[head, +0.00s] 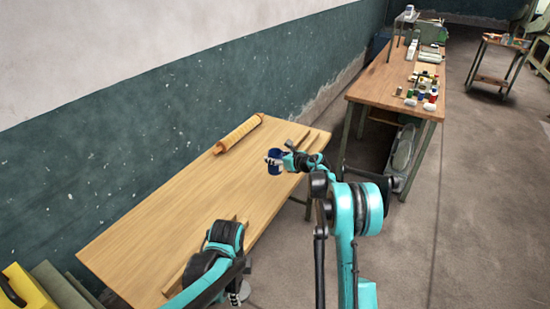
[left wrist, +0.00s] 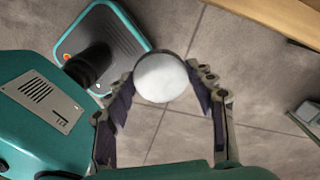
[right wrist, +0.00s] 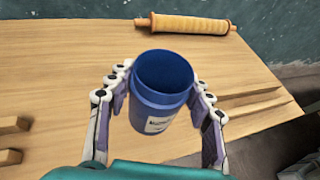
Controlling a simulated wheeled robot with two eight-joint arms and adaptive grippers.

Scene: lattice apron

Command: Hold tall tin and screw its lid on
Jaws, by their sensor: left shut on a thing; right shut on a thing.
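The tall tin (right wrist: 158,103) is dark blue with a pale label on its side. Its top is open and looks empty in the right wrist view. My right gripper (right wrist: 162,84) is shut around it, a finger on each side, and the tin appears upright over the table's far part. The tin also shows small in the head view (head: 274,166). The lid (left wrist: 160,77) is a round, whitish disc. My left gripper (left wrist: 165,82) is shut on its edge, over the floor beside the table. In the head view the left fingers are mostly hidden by my arm.
A wooden table (head: 165,225) spans the middle, with wooden strips along its near edge. A ribbed tan roll (head: 238,134) lies near its wall side. Most of the tabletop is bare. A second bench (head: 385,85) with coloured jars stands at the back right.

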